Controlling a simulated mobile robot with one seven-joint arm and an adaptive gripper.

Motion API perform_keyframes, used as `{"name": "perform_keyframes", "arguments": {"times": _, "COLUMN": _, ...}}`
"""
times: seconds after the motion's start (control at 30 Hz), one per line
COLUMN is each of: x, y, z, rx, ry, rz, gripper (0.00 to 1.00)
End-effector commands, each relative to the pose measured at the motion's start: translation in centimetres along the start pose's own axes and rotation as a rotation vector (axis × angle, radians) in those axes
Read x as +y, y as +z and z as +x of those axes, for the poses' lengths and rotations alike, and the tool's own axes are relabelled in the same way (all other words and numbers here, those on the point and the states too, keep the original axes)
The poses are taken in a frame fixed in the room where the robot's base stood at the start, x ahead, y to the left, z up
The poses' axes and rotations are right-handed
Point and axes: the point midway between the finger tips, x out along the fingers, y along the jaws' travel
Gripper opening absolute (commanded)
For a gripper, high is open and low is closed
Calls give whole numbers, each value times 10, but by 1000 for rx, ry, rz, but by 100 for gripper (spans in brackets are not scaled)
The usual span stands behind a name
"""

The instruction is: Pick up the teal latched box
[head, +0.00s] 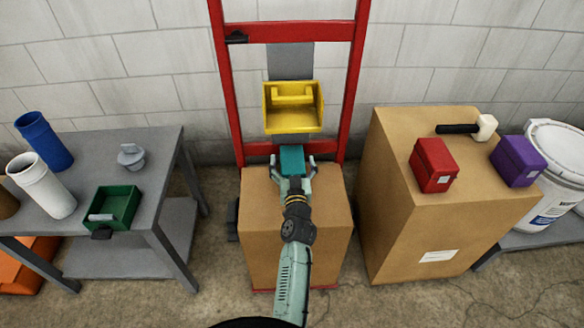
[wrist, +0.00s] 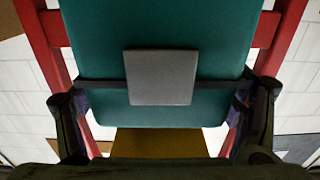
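The teal latched box (head: 292,160) is at the top of the cardboard carton in front of the red hand truck. It also fills the upper middle of the wrist view (wrist: 100,45), with a grey latch plate (wrist: 162,77) across a dark seam. My gripper (head: 293,163) is at the box, one finger on each side of it. In the wrist view the fingers (wrist: 162,112) stand wide at the box's left and right edges. In the head view small gaps seem to show beside the box, so the fingers look open around it. Contact is not clear. The box's underside is hidden.
The carton (head: 262,220) stands against the red hand truck (head: 290,32), with a yellow bin (head: 293,118) above. A grey table (head: 150,170) is at left, holding a green bin (head: 122,201). A larger carton (head: 400,220) at right carries a red box (head: 433,165) and a purple box (head: 517,160).

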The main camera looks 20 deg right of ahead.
Motion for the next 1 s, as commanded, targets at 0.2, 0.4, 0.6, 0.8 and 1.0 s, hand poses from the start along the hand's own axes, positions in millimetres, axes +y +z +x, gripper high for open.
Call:
{"name": "perform_keyframes", "arguments": {"times": 0.2, "x": 0, "y": 0, "z": 0, "rx": 0, "ry": 0, "rz": 0, "gripper": 69}}
{"name": "perform_keyframes", "arguments": {"times": 0.4, "x": 0, "y": 0, "z": 0, "rx": 0, "ry": 0, "rz": 0, "gripper": 56}}
{"name": "perform_keyframes", "arguments": {"times": 0.6, "x": 0, "y": 0, "z": 0, "rx": 0, "ry": 0, "rz": 0, "gripper": 42}}
{"name": "perform_keyframes", "arguments": {"times": 0.8, "x": 0, "y": 0, "z": 0, "rx": 0, "ry": 0, "rz": 0, "gripper": 29}}
{"name": "perform_keyframes", "arguments": {"times": 1.0, "x": 0, "y": -2, "z": 0, "rx": 3, "ry": 0, "rz": 0, "gripper": 23}}
